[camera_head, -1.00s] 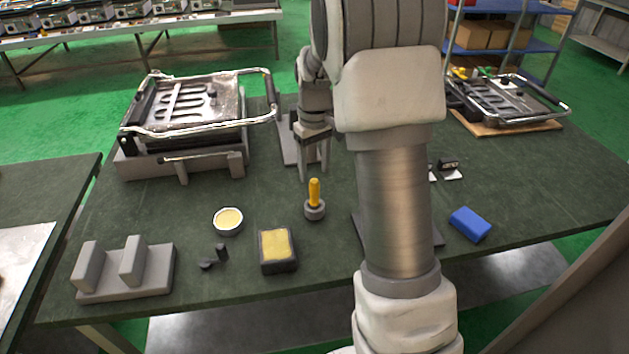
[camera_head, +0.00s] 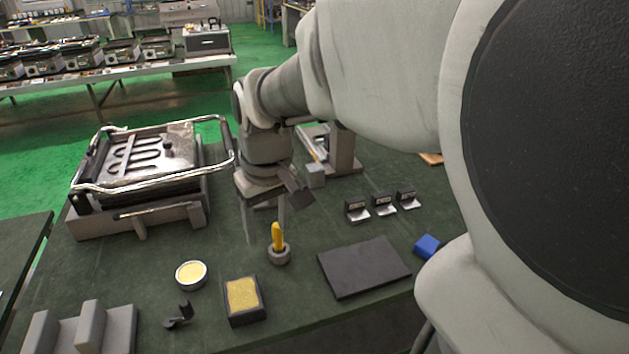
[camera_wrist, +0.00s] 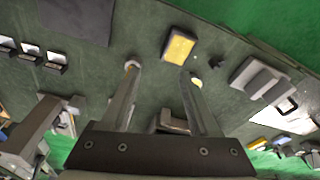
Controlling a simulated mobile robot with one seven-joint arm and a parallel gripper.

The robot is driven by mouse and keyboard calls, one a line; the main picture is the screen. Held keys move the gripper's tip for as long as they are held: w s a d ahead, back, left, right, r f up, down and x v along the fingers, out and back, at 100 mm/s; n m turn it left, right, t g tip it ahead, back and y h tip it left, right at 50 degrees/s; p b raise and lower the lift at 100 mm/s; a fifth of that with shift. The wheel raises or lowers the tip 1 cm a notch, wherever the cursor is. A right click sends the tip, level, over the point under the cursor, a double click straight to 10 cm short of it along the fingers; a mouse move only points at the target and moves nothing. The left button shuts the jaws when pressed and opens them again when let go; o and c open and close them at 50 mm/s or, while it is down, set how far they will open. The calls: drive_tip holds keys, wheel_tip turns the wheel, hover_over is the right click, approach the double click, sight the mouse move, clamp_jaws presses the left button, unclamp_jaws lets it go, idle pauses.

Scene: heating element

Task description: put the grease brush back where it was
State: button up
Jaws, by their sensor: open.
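The grease brush, with its yellow handle (camera_head: 277,236), stands upright in a round grey holder (camera_head: 279,256) on the dark green bench. My gripper (camera_head: 265,228) is open and empty, its fingers pointing down just behind and beside the handle in the head view. The brush is not between the fingers as far as I can see. In the wrist view my gripper (camera_wrist: 160,72) shows its two fingers spread apart. The holder (camera_wrist: 132,65) shows at the left fingertip there, partly hidden by it. The brush's bristle end is hidden inside the holder.
A round tin of yellow grease (camera_head: 191,275) and a black box with a yellow pad (camera_head: 243,298) stand near the holder. A dark flat plate (camera_head: 364,267) lies to the right, with small black-and-metal pieces (camera_head: 383,203) behind. A press (camera_head: 150,175) stands at left.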

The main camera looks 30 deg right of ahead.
drive_tip(key=s+a+r+t, duration=0.3)
drive_tip(key=s+r, duration=0.1)
drive_tip(key=s, duration=0.7)
drive_tip(key=shift+m+t, duration=0.4)
drive_tip(key=shift+r, duration=0.15)
wheel_tip(320, 180, up, 5)
drive_tip(key=p, duration=0.5)
